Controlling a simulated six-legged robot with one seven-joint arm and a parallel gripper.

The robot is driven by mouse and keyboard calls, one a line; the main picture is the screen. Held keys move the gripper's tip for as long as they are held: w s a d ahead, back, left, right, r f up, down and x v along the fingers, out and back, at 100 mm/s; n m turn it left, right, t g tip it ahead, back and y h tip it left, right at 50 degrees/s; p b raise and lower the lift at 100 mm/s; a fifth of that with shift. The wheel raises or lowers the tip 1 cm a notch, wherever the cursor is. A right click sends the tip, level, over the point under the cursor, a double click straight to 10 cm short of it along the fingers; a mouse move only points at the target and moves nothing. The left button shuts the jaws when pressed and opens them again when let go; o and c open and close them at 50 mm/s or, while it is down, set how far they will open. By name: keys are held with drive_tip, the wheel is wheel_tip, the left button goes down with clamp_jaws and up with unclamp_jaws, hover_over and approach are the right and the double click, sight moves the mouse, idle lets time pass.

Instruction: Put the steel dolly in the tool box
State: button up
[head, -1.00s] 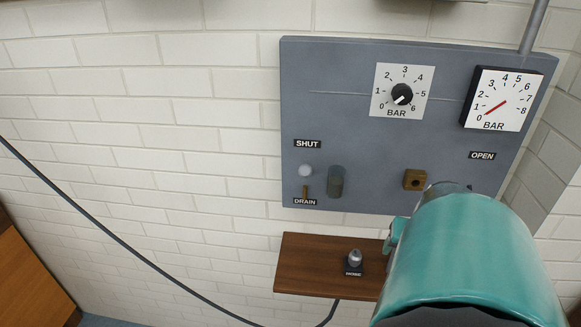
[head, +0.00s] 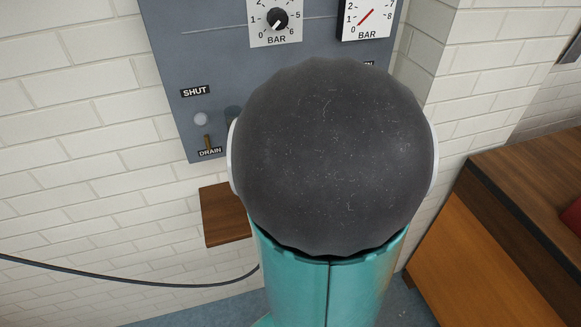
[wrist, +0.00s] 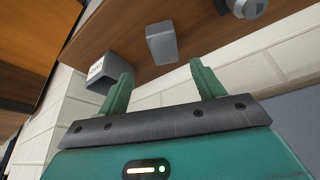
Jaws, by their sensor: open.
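My gripper (wrist: 159,68) is open in the wrist view, its two teal fingers apart with nothing between them. A plain grey block (wrist: 162,42), which may be the steel dolly, is against a brown wooden surface beyond the fingertips. I cannot tell for sure that it is the dolly. In the head view my own arm fills the middle and hides the gripper. A red thing (head: 572,215) is cut off at the right edge, on a wooden bench (head: 520,170). I cannot tell whether it is the tool box.
A grey box with a white label (wrist: 105,70) is close to the left finger, and a round metal part (wrist: 245,8) is at the top right. The grey gauge panel (head: 170,60) and a small wooden shelf (head: 222,230) are on the white brick wall. A dark cable (head: 130,280) hangs left.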

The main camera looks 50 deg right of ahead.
drive_tip(key=shift+w+x, duration=0.2)
drive_tip(key=shift+x, duration=1.6)
drive_tip(key=shift+a+x, duration=0.15)
drive_tip(key=shift+x, duration=0.65)
drive_tip(key=shift+a+x, duration=0.2)
drive_tip(key=shift+x, duration=1.7)
drive_tip(key=shift+r, duration=0.1)
clamp_jaws()
